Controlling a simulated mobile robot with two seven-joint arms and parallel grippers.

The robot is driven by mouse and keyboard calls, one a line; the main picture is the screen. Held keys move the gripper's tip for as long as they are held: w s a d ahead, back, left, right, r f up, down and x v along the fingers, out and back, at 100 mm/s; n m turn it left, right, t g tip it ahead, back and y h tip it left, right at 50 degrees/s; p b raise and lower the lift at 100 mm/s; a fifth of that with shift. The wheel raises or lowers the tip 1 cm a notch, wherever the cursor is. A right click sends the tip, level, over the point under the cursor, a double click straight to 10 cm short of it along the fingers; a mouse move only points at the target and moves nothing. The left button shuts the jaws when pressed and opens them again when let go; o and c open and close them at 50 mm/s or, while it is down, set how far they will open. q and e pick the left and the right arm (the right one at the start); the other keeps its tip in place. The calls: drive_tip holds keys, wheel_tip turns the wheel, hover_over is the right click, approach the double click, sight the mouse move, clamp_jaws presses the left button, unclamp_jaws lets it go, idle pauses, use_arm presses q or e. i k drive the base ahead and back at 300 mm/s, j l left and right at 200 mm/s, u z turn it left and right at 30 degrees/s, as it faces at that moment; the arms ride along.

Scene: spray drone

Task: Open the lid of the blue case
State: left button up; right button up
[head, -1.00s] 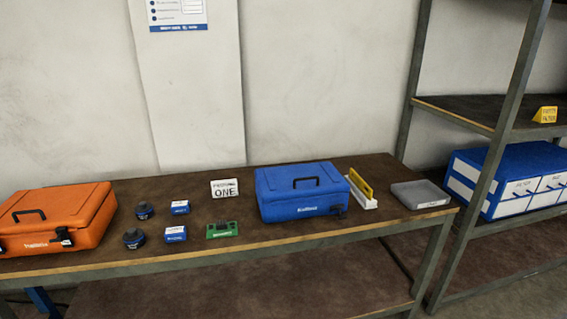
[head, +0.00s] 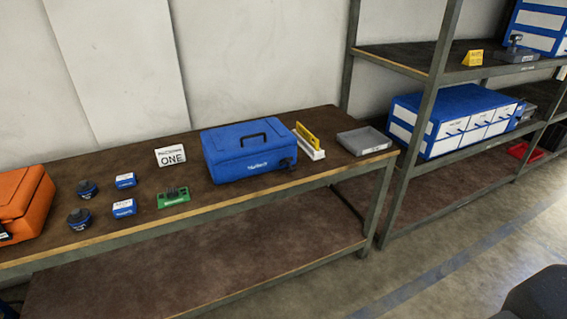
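The blue case (head: 247,152) stands upright on the brown workbench (head: 225,200), right of its middle. Its lid is closed, with a dark handle on top and a dark latch at the front right corner. Neither of my grippers shows in the head view, so nothing of mine is seen touching the case.
An orange case (head: 22,203), dark round parts, small blue boxes (head: 124,207), a green board (head: 174,197) and a white sign (head: 171,155) are left of the blue case. A yellow-and-white holder (head: 309,142) and grey tray (head: 364,140) are right. Shelving (head: 432,100) stands farther right.

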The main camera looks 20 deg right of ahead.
sight(234, 143)
drive_tip(key=i+z, duration=0.1)
drive_tip(key=z, duration=0.85)
drive_tip(key=i+j+z, duration=0.1)
drive_tip(key=j+z, duration=0.65)
drive_tip(key=z, duration=0.15)
drive_tip(key=j+z, duration=0.25)
drive_tip(key=j, duration=0.7)
drive_tip(key=i, duration=0.05)
